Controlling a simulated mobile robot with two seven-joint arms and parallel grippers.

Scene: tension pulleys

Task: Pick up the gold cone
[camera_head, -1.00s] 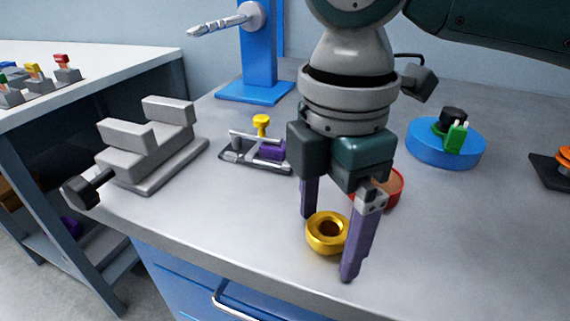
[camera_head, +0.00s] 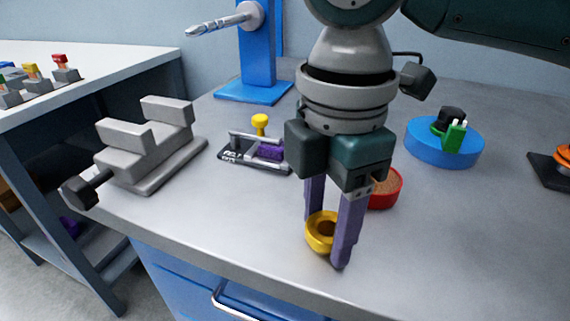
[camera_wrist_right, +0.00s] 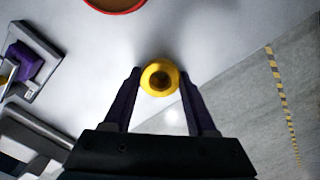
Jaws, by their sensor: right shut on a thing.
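The gold cone (camera_head: 320,233) is a shiny yellow ring-like piece with a hole in its middle, near the front edge of the workbench. My right gripper (camera_head: 326,238) points down over it, with its purple fingers closed on the cone from both sides. In the right wrist view the cone (camera_wrist_right: 160,78) sits between the tips of the right gripper (camera_wrist_right: 160,84). I cannot tell whether the cone still touches the bench. The near finger hides part of it. My left gripper is not in view.
A red round dish (camera_head: 385,190) stands just behind the right gripper. A blue round base (camera_head: 445,146) with green and black parts is at the right. A grey vise (camera_head: 150,150), a small fixture with a purple block (camera_head: 270,152) and a blue drill stand (camera_head: 255,90) are at the left and back.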

